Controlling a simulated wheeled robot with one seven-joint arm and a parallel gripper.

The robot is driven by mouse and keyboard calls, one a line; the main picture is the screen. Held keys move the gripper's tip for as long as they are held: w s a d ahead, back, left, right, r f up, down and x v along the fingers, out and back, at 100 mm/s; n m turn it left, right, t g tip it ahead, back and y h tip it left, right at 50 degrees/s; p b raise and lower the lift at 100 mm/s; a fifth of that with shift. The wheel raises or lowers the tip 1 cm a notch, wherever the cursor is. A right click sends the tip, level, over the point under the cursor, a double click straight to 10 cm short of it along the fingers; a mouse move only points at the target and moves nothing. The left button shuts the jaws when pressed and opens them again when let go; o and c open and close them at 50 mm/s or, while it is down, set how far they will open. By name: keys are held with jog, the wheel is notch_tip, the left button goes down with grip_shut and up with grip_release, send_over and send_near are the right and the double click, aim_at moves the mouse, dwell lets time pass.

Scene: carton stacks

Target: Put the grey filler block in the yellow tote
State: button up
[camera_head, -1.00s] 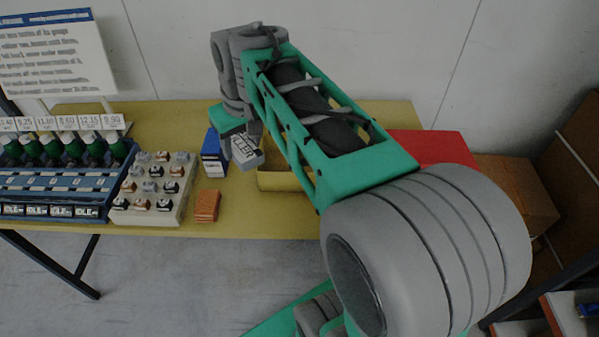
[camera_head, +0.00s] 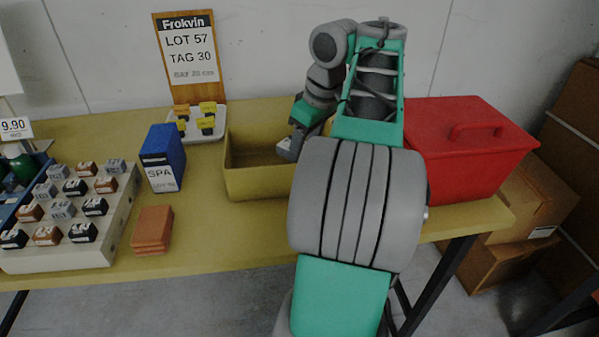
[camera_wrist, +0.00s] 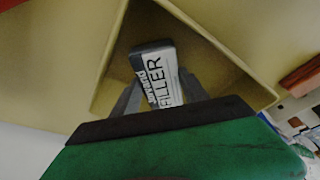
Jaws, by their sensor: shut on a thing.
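The yellow tote (camera_head: 258,185) stands on the table, left of my arm in the head view, and my arm hides its right part. My gripper (camera_head: 293,146) is over the tote's right part. In the wrist view, my gripper (camera_wrist: 160,90) is shut on the grey filler block (camera_wrist: 156,72), which has a white label reading FILLER. The block also shows as a small grey patch in the head view (camera_head: 287,152). The tote's walls (camera_wrist: 222,52) surround the block in the wrist view. I cannot tell whether the block touches the tote's floor.
A blue box (camera_head: 163,160) and a brown-orange stack (camera_head: 152,229) stand left of the tote. A red lidded box (camera_head: 465,160) stands right of my arm. A rack of small blocks (camera_head: 112,218) is far left.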

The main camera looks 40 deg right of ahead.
notch_tip(320, 180, down, 4)
jog(key=shift+r+b, duration=0.2)
jog(key=shift+b, duration=0.9)
jog(key=shift+r, duration=0.25)
jog(key=shift+a, duration=0.1)
jog(key=shift+f, duration=0.2)
jog(key=o, duration=1.4)
jog(key=shift+c, duration=0.2)
jog(key=p+v, duration=1.1)
jog(key=v, duration=0.1)
jog(key=shift+r, duration=0.15)
